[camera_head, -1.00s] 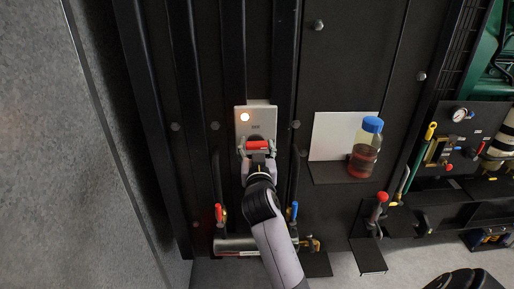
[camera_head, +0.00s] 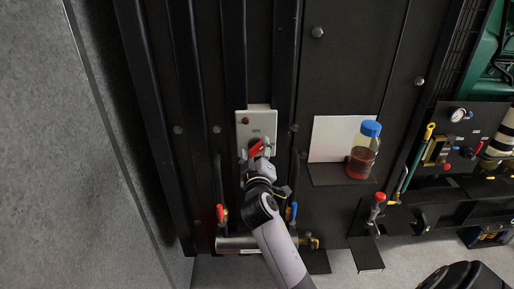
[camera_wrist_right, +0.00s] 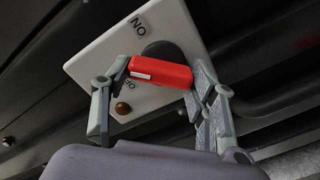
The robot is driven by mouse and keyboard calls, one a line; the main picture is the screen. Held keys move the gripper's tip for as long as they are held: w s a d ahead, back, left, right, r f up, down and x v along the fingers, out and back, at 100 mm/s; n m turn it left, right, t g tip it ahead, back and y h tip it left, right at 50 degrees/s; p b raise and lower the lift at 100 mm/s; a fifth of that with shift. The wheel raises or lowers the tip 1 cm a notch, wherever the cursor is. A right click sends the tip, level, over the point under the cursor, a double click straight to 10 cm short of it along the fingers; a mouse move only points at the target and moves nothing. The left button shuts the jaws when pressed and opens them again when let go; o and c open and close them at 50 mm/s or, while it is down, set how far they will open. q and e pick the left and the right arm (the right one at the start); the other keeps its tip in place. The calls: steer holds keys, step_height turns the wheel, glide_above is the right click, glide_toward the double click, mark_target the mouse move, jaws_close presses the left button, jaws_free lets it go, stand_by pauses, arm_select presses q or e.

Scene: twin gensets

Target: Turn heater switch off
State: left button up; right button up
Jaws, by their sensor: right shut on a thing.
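The heater switch is a red handle (camera_head: 256,148) on a light grey box (camera_head: 257,122) fixed to the dark panel. In the head view the handle is tilted, its right end higher. The indicator lamp (camera_head: 245,121) at the box's upper left is dark amber, not glowing. My right gripper (camera_head: 257,155) is at the handle from below. In the right wrist view its fingers (camera_wrist_right: 160,80) are shut on the red handle (camera_wrist_right: 160,72), one at each end. The box (camera_wrist_right: 140,50) there carries dark lettering and a brown lamp (camera_wrist_right: 123,108). My left gripper is not in view.
A blue-capped bottle of red liquid (camera_head: 363,150) stands on a small shelf to the right. Below the box are a horizontal cylinder (camera_head: 238,243) and valves with a red handle (camera_head: 220,213) and a blue handle (camera_head: 293,211). Dark vertical rails flank the box.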

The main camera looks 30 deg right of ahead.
steer(key=n+p, duration=0.2)
steer(key=n, duration=0.3)
steer(key=shift+a+r+n, duration=0.1)
steer(key=shift+a+n, duration=0.05)
steer(key=shift+n, duration=0.15)
steer(key=shift+f+n+p, duration=0.2)
steer(key=shift+n+p, duration=0.55)
steer(key=shift+n, duration=1.05)
steer(key=o, duration=1.2)
steer(key=shift+c, duration=0.2)
steer(key=v, duration=1.2)
steer(key=shift+f, duration=0.1)
